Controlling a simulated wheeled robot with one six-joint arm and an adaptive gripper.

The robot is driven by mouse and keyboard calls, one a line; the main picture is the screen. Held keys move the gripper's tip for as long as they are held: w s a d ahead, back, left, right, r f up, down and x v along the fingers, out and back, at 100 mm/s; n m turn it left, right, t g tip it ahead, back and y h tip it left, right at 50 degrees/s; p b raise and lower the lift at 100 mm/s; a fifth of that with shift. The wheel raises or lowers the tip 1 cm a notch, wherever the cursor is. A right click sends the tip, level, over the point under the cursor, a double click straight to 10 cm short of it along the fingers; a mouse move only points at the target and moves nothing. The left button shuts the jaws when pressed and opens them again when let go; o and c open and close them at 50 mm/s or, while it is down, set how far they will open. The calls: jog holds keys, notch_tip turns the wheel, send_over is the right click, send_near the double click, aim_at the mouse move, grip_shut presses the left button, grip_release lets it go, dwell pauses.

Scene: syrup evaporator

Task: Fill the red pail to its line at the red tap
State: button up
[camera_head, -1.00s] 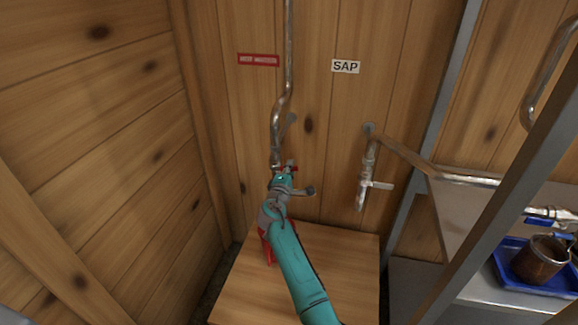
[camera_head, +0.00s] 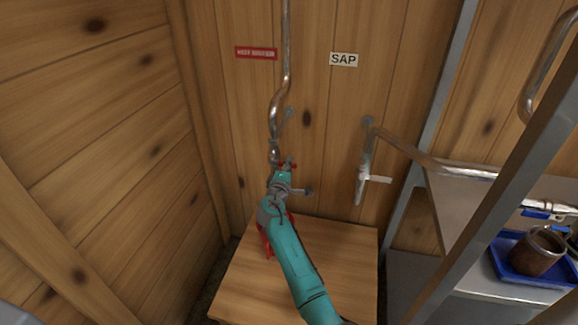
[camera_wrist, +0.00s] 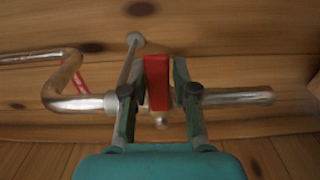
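The red tap handle (camera_wrist: 157,82) stands between the two fingers of my gripper (camera_wrist: 158,75) in the wrist view. The red pail (camera_head: 267,243) is on the wooden stand below the tap, mostly hidden behind my arm. Its line and any contents cannot be seen.
A wooden stand (camera_head: 335,260) is below the taps. A red label (camera_head: 256,53) and a SAP sign (camera_head: 344,59) are on the wall. A second tap with a pale handle (camera_head: 376,179) is to the right. A metal rack holds a blue tray (camera_head: 512,272) with a brown pot (camera_head: 538,252).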

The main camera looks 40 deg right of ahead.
jog(key=shift+o, duration=1)
jog(key=v, duration=1.2)
jog(key=shift+s, duration=0.1)
jog(key=s+a+f+t+y, duration=0.1)
jog(key=s+a+f+y, duration=0.4)
jog(key=s+f, duration=0.4)
jog(key=s+a+f+t+y, duration=0.1)
jog(key=s+a+f+y, duration=0.2)
jog(key=s+a+f, duration=0.65)
jog(key=s+a+r+m+y, duration=0.1)
jog(key=s+a+y, duration=0.1)
jog(key=s, duration=0.6)
jog(key=s+a+r+y, duration=0.1)
jog(key=s+a+y, duration=0.1)
jog(key=s, duration=0.6)
jog(key=s+a+r+m+t+y, duration=0.1)
jog(key=s+a+r+m, duration=0.1)
jog(key=s+r, duration=0.5)
jog(key=s+a+r+m+y, duration=0.1)
jog(key=s+r+m, duration=0.3)
jog(key=s+r, duration=0.4)
jog(key=s, duration=0.3)
jog(key=shift+s+a+t, duration=0.3)
jog(key=shift+a+t, duration=0.1)
